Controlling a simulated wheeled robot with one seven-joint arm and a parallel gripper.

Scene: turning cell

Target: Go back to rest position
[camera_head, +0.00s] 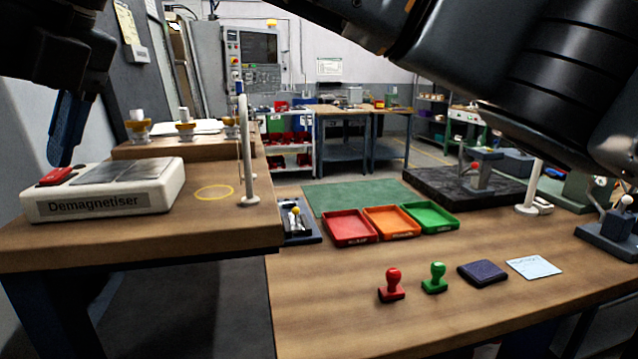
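My gripper (66,130) is at the left, with blue fingers pointing down from the dark wrist. Its tips are just above or at the red switch (57,176) on the demagnetiser (120,205). I cannot tell whether they touch it. The fingers overlap from this side, so their gap is hidden. No held object shows. The demagnetiser is a cream box with dark grey plates on top, on the left wooden bench (215,236). My arm crosses the top right of the view.
A thin white post (246,150) stands right of a yellow circle (214,192). On the right bench (400,335) are red (350,239), orange (392,235) and green trays (430,229), two stamps (392,284), an ink pad (482,273) and a card (534,267).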

